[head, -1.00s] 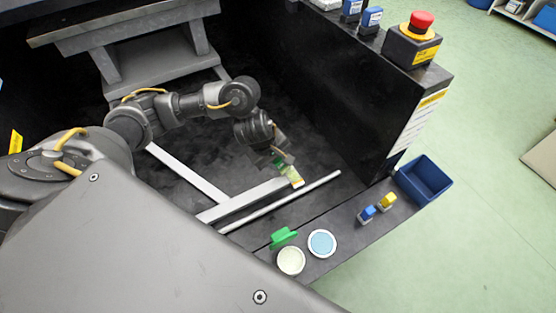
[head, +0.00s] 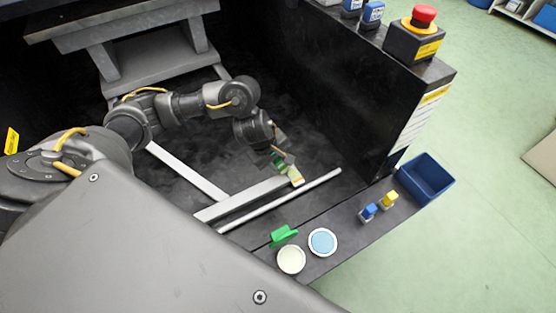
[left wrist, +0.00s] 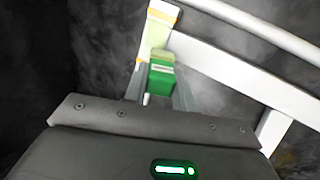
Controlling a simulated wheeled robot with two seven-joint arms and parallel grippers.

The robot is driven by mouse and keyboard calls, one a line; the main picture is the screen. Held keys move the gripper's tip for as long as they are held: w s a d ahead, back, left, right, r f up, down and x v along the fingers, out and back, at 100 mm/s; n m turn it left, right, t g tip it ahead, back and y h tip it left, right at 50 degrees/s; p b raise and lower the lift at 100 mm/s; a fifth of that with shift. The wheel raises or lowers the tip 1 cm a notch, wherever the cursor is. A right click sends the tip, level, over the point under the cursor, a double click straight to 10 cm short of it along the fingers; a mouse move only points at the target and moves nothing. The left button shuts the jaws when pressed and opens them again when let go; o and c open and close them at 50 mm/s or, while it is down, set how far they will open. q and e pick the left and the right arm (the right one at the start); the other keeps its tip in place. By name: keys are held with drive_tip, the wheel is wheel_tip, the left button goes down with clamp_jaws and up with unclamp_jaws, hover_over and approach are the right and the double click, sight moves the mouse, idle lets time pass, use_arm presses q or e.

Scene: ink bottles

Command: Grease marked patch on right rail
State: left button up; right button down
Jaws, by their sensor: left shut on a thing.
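My left gripper (head: 277,154) is shut on a green applicator (head: 281,164) above the far end of the right rail (head: 243,201). In the left wrist view the applicator (left wrist: 161,77) is a green block with a pale face, between the fingers. The marked patch (head: 297,178) is pale yellow-green with an orange edge, at the rail's end. In the left wrist view the patch (left wrist: 156,38) lies just beyond the applicator. Whether the applicator touches the rail cannot be told. My right gripper is not in view.
A thin rod (head: 285,199) runs beside the rail, and another grey bar (head: 185,172) meets it. A dark wall (head: 340,90) stands at right.

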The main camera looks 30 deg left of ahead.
use_arm(q)
drive_tip(key=shift+f+b, duration=0.5)
drive_tip(key=shift+w+d+r, duration=0.1)
drive_tip(key=shift+w+d, duration=0.35)
drive_tip(key=shift+w, duration=0.25)
drive_tip(key=shift+w+d+b, duration=0.25)
drive_tip(key=shift+w+d, duration=0.05)
drive_tip(key=shift+w, duration=0.2)
drive_tip(key=shift+w+d+b, duration=0.25)
drive_tip(key=shift+w, duration=0.2)
clamp_jaws()
drive_tip(key=shift+s+a+r, duration=0.1)
drive_tip(key=shift+s+a, duration=0.45)
drive_tip(key=shift+s, duration=0.3)
drive_tip(key=shift+s+a+r, duration=0.1)
drive_tip(key=shift+s+a, duration=0.4)
drive_tip(key=shift+s, duration=0.35)
drive_tip(key=shift+r, duration=0.15)
